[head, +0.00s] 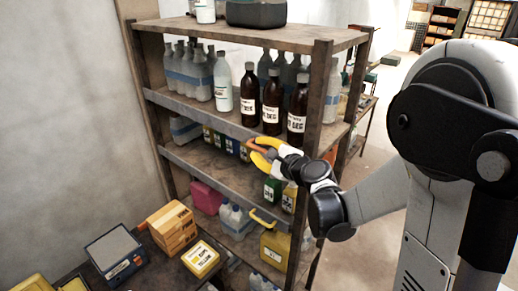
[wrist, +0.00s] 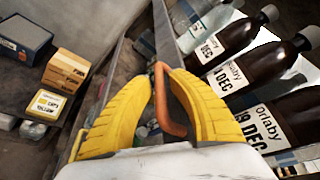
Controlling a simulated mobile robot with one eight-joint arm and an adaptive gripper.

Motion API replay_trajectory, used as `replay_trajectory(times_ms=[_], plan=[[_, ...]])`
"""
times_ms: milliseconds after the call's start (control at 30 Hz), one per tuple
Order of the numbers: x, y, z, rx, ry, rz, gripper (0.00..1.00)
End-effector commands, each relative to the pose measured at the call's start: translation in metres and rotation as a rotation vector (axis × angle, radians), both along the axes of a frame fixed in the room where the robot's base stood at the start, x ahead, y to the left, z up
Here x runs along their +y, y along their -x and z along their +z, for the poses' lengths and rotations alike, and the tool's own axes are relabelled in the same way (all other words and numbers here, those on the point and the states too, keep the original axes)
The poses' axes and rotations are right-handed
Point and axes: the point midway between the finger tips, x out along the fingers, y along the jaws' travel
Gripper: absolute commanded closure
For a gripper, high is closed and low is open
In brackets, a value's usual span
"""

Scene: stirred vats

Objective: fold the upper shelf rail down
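The upper shelf rail (head: 196,111) is a grey metal strip along the front edge of the bottle shelf, standing up in front of the bottle bases. It also shows in the wrist view (wrist: 116,58), running away from me. An orange handle (wrist: 161,92) sits at the rail's front. My gripper (head: 254,149) has yellow fingers, one on each side of this handle. In the wrist view the fingertips (wrist: 160,80) converge and appear to touch the handle from both sides. Part of the rail is hidden behind my gripper.
Brown bottles (head: 271,103) and clear bottles (head: 222,82) stand close behind the rail. A wooden post (head: 316,97) is right of my gripper. Lower shelves hold jugs and a yellow canister (head: 274,248). A side table at lower left carries boxes (head: 172,228) and a scale (head: 114,252).

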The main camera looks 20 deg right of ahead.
Motion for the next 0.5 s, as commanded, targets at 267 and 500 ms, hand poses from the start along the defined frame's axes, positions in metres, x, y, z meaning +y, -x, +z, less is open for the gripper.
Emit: replay_trajectory(times_ms=[267, 500], plan=[[-0.0002, 0.0003, 0.0002, 0.0, 0.0, 0.0, 1.0], [0.0004, 0.0008, -0.002, -0.012, 0.016, 0.0, 1.0]])
